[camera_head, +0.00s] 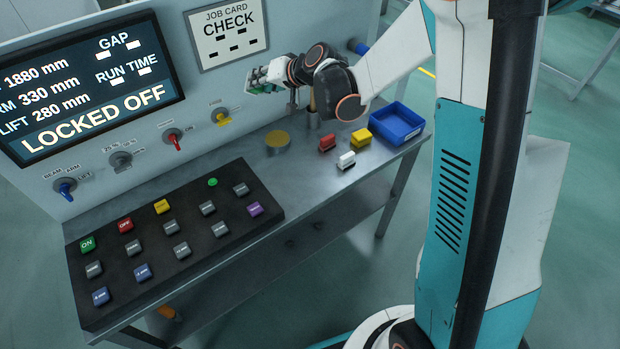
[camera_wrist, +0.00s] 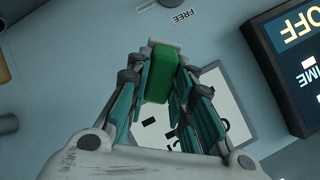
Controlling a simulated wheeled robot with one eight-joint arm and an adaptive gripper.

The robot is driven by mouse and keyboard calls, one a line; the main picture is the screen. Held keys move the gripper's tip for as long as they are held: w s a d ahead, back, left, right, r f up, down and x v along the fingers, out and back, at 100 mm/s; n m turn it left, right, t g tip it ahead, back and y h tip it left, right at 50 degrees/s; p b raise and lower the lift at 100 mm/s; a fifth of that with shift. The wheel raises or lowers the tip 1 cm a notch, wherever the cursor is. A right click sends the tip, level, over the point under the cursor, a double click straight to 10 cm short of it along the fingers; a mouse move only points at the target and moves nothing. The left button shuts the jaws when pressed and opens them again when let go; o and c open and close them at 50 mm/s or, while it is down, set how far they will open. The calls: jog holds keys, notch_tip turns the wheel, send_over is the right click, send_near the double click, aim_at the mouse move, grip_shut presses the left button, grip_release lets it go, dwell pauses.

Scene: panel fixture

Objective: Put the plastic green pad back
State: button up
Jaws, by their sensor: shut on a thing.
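The green pad (camera_wrist: 158,85) is a small block with a pale end, held between the fingers of my gripper (camera_wrist: 163,75) in the wrist view. In the head view my gripper (camera_head: 262,76) is beside the upright grey panel, below the job card, and only a little of the green pad (camera_head: 252,89) shows past the fingers. The gripper is shut on the pad, above the bench. I cannot tell whether the pad touches the panel.
The bench carries a yellow disc (camera_head: 278,139), a red block (camera_head: 327,143), a white block (camera_head: 346,160), a yellow block (camera_head: 361,137) and a blue tray (camera_head: 397,123). A black keypad (camera_head: 190,262) lies at left. Knobs, including a red one (camera_head: 175,140), stick out of the panel.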

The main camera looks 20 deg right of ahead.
jog(key=s+d+f+n+g+h, duration=0.2)
jog(key=s+d+n+g+h, duration=0.1)
jog(key=s, duration=0.4)
jog(key=s+d+f+n+g+h, duration=0.2)
jog(key=s+d+n+g+h, duration=0.1)
jog(key=s+d+g, duration=0.3)
jog(key=shift+s+g, duration=0.4)
jog(key=shift+s, duration=0.25)
notch_tip(320, 180, down, 19)
jog(key=b, duration=0.6)
jog(key=shift+f, duration=0.15)
grip_shut()
jog(key=o, duration=0.9)
grip_release()
jog(key=shift+o, duration=0.2)
